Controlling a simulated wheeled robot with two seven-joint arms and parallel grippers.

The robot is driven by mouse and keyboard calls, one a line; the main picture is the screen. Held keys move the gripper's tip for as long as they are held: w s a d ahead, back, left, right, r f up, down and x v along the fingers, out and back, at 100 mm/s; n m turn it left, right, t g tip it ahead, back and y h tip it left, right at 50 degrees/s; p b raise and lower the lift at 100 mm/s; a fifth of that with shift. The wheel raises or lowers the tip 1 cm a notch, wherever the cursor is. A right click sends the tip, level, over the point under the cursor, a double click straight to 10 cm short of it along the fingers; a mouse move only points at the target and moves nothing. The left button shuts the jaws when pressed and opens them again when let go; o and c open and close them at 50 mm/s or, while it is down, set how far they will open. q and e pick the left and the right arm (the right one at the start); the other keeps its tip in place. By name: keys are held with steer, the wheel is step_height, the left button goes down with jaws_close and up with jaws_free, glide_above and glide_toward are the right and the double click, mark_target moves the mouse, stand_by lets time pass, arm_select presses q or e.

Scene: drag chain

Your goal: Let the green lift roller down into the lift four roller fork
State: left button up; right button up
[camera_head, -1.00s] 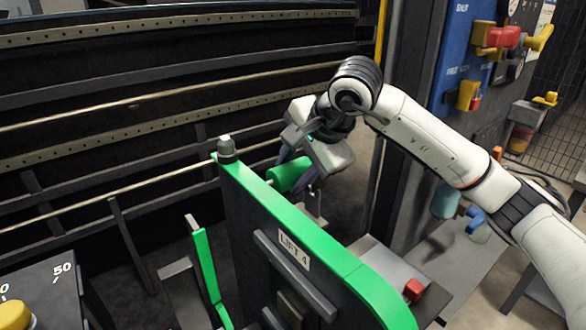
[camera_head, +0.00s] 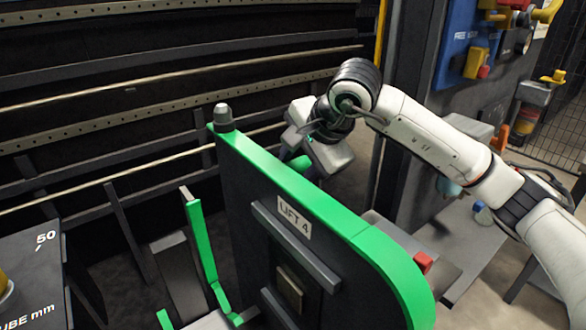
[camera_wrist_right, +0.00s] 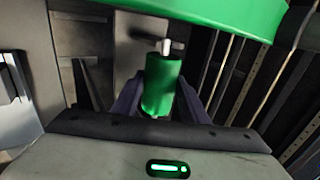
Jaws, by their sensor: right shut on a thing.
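My right gripper (camera_head: 312,160) is behind the top edge of the dark LIFT 4 panel (camera_head: 250,200), which has a green rim. It is shut on the green lift roller (camera_wrist_right: 161,85). In the right wrist view the roller stands between my two dark fingers (camera_wrist_right: 160,97), with a pale pin at its far end. In the head view only a bit of the roller (camera_head: 300,163) shows above the rim; the panel hides the rest. The roller fork cannot be made out in the head view. My left gripper is not in view.
The green rim (camera_wrist_right: 215,14) crosses the top of the wrist view, close to the roller. A grey post cap (camera_head: 223,117) tops the panel's left corner. Dark rails (camera_head: 120,90) run behind. A red block (camera_head: 423,262) sits right of the panel.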

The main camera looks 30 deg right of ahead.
steer(key=shift+f, duration=0.1)
steer(key=o, duration=1.3)
steer(key=v, duration=1)
steer(key=shift+r+p, duration=0.2)
steer(key=shift+p, duration=0.1)
